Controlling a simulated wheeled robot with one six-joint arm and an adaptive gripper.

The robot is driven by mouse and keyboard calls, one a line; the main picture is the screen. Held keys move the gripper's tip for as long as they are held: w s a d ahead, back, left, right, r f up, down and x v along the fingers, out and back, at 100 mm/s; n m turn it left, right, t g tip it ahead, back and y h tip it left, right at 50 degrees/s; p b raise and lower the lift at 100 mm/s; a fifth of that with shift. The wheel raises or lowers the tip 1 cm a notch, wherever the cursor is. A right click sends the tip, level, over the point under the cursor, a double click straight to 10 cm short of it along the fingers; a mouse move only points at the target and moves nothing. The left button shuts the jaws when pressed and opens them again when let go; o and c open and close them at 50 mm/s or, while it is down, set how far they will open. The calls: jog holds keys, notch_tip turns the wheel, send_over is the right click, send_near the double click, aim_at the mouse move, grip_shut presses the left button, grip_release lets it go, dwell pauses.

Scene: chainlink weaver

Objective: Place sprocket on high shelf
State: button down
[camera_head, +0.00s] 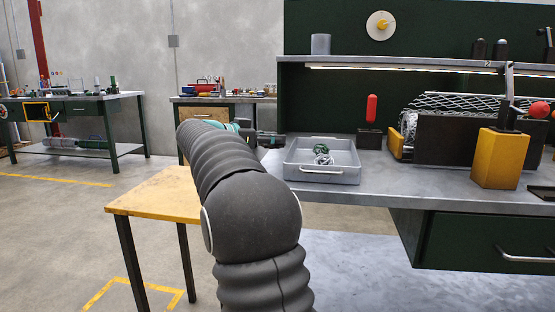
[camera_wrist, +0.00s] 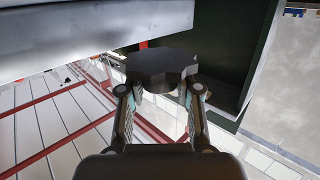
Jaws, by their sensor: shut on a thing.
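My gripper (camera_wrist: 160,108) is shut on a dark, flat, toothed disc, the sprocket (camera_wrist: 160,66), in the wrist view. Both fingers press its near edge, and it hangs clear of any surface there. In the head view my gripper (camera_head: 262,138) is at the left end of the workbench, left of the grey tray; the sprocket is too small and dark to make out there. The high shelf (camera_head: 420,65) runs along the green back panel above the bench, higher in the picture than my gripper.
A grey cylinder (camera_head: 320,44) stands at the shelf's left end, dark items at its right; its middle looks clear. Below are a grey tray (camera_head: 322,174) with small parts, a red-handled tool (camera_head: 371,110), chainlink rolls (camera_head: 470,104) and a yellow block (camera_head: 500,158).

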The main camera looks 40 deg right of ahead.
aim_at(271, 163)
jog(key=shift+s+f+b, duration=0.1)
jog(key=shift+f+b, duration=0.45)
jog(key=shift+f, duration=1.65)
jog(key=shift+f, duration=0.1)
jog(key=c, duration=0.8)
grip_release()
jog(key=shift+a+r, duration=0.2)
jog(key=shift+a, duration=0.15)
jog(key=a+r+p, duration=0.1)
jog(key=a, duration=1)
jog(key=shift+w+r+p, duration=0.3)
jog(key=shift+w, duration=0.1)
jog(key=shift+r, duration=0.1)
